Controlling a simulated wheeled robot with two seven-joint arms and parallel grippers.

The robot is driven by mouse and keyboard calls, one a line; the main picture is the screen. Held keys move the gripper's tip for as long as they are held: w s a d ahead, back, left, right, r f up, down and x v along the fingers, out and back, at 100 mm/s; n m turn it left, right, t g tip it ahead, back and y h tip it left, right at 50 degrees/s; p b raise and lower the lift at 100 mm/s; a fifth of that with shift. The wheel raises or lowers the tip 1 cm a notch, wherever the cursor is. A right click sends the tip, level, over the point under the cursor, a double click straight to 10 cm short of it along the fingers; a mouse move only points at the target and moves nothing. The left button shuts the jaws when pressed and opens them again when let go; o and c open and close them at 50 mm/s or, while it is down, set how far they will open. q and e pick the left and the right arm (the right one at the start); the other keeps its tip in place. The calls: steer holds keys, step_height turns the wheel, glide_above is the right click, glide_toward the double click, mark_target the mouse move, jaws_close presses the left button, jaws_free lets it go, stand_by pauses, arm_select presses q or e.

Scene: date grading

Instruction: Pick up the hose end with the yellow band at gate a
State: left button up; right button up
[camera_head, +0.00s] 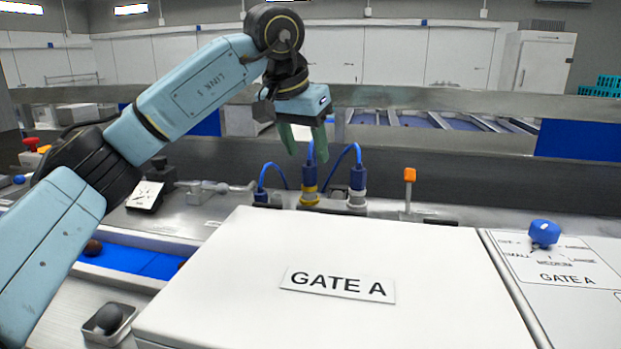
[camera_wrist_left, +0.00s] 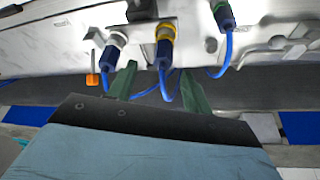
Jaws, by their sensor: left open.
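The hose end with the yellow band (camera_head: 309,192) stands upright in a port behind the Gate A cover, between two other blue hose ends. In the left wrist view the yellow band (camera_wrist_left: 165,33) shows clearly, with its blue hose curving away. My left gripper (camera_head: 307,156) is open and empty, its green fingers pointing down just above this hose end. In the left wrist view the fingertips (camera_wrist_left: 158,69) lie to either side of the yellow-banded hose end. I cannot tell whether they touch it. My right gripper is not in view.
A white-banded hose end (camera_head: 357,185) stands close on the right and another hose end (camera_head: 267,195) on the left; its band looks green in the left wrist view (camera_wrist_left: 218,14). An orange-topped lever (camera_head: 409,176) and the white Gate A cover (camera_head: 330,245) are nearby.

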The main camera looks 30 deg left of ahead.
mark_target(308, 166)
arm_select(q)
steer(key=shift+w+f, duration=0.3)
steer(key=shift+f, duration=0.35)
steer(key=shift+w+f, duration=0.15)
steer(key=shift+f, duration=0.15)
steer(key=shift+w+f, duration=0.15)
steer(key=shift+f, duration=0.5)
steer(key=x, duration=0.3)
steer(key=shift+a+f, duration=0.15)
steer(key=shift+f, duration=0.15)
steer(key=shift+w+f, duration=0.1)
steer(key=shift+f, duration=0.1)
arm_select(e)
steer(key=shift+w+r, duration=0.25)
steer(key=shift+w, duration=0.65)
arm_select(q)
steer(key=shift+c, duration=0.2)
jaws_close()
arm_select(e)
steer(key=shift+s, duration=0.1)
